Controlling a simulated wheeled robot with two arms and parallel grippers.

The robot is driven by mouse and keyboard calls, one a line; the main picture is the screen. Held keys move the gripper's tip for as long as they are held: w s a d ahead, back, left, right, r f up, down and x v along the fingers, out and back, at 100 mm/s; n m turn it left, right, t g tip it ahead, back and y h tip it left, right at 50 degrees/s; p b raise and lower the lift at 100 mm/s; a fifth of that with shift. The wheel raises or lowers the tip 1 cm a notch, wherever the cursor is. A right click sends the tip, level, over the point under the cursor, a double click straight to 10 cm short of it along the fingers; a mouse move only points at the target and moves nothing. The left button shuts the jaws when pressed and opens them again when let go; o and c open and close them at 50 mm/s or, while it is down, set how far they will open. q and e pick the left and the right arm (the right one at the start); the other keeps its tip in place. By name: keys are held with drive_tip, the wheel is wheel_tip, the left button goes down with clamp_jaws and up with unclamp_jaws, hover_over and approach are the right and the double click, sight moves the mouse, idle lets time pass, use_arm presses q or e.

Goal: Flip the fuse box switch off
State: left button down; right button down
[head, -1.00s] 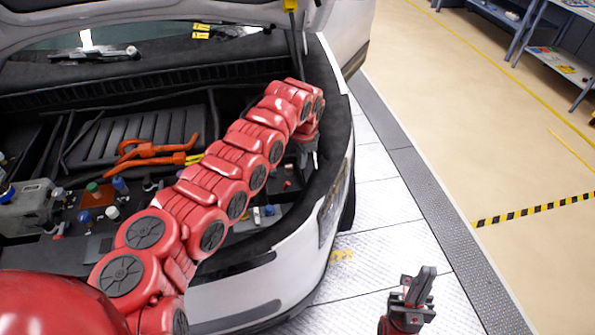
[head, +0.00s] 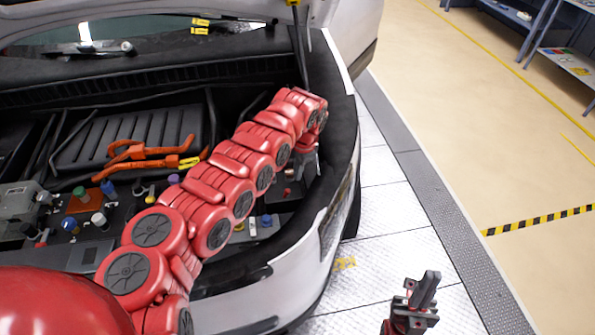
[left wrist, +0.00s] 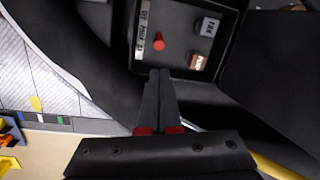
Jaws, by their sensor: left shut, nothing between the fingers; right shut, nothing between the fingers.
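The open fuse box (left wrist: 178,62) shows at the top of the left wrist view, with dark walls around it. Its red switch (left wrist: 158,41) stands out from the panel beside a pale label strip. My left gripper shows in the left wrist view (left wrist: 160,74) with its fingers shut and empty, tips just below the red switch in the picture and apparently apart from it. In the head view my left gripper (head: 303,168) is at the right side of the engine bay, partly hidden by my red arm. My right gripper (head: 425,290) is shut and empty, outside the car.
Inside the fuse box are a grey block marked FAN (left wrist: 207,27) and a brown-and-white block (left wrist: 198,62). The engine bay holds orange cables (head: 150,155) and several coloured caps. The car's white body edge (head: 340,215) borders the bay. Floor to the right is clear.

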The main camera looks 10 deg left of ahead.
sight(286, 193)
use_arm(q)
drive_tip(key=f, duration=0.6)
drive_tip(key=shift+w+a, duration=0.15)
drive_tip(key=shift+a, duration=0.15)
drive_tip(key=shift+a+f, duration=0.2)
drive_tip(key=shift+f, duration=0.55)
drive_tip(key=shift+r+p, duration=0.1)
drive_tip(key=shift+p, duration=0.2)
